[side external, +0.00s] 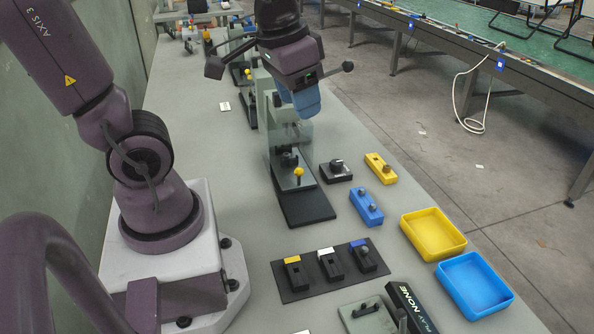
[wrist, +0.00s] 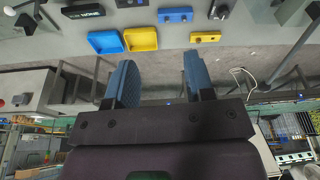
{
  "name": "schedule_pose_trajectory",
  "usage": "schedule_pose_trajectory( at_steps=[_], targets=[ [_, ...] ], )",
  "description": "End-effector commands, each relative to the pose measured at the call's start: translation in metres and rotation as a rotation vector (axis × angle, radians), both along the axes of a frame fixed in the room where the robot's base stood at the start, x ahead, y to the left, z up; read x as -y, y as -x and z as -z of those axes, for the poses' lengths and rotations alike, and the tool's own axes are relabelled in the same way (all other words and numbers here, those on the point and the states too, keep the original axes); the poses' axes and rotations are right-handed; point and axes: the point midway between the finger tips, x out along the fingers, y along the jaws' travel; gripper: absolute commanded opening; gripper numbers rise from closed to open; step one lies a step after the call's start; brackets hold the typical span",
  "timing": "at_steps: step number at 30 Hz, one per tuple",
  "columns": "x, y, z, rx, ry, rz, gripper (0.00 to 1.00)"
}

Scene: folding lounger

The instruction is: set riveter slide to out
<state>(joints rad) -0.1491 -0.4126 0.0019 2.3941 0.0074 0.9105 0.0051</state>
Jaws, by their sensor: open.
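The riveter (side external: 281,140) appears to be the grey-green upright machine on the bench in the side view, with a black base plate (side external: 306,207) in front. A yellow knob (side external: 299,171) sits low on its front, on a grey part that looks like the slide; I cannot tell its exact position. My gripper (side external: 307,103) is above the knob, in front of the machine's upper part, and hides some of it. Its blue fingers stand apart with nothing between them in the wrist view (wrist: 158,80). The knob is not visible there.
A black block (side external: 336,171), yellow block (side external: 381,168) and blue block (side external: 366,207) lie right of the riveter. A yellow tray (side external: 432,252) and blue tray (side external: 474,308) stand near the bench edge. A black mat (side external: 297,294) holds three small fixtures. More machines stand behind.

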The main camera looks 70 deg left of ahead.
Motion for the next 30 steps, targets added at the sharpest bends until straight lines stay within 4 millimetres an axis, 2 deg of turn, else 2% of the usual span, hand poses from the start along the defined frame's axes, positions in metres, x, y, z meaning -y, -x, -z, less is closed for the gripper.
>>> schedule_pose_trajectory(
  at_steps=[3, 9, 15, 21, 23, 26, 30],
  targets=[
    [-0.027, -0.025, 0.019, -0.133, 0.008, -0.039, 0.49],
    [-0.075, -0.060, 0.060, -0.328, 0.038, -0.035, 0.49],
    [-0.128, -0.083, 0.117, -0.510, 0.099, 0.034, 0.49],
    [-0.168, -0.095, 0.165, -0.629, 0.165, 0.161, 0.49],
    [-0.176, -0.100, 0.172, -0.645, 0.174, 0.217, 0.49],
    [-0.184, -0.111, 0.160, -0.638, 0.161, 0.317, 0.49],
    [-0.182, -0.107, 0.161, -0.653, 0.179, 0.385, 0.49]
  ],
)
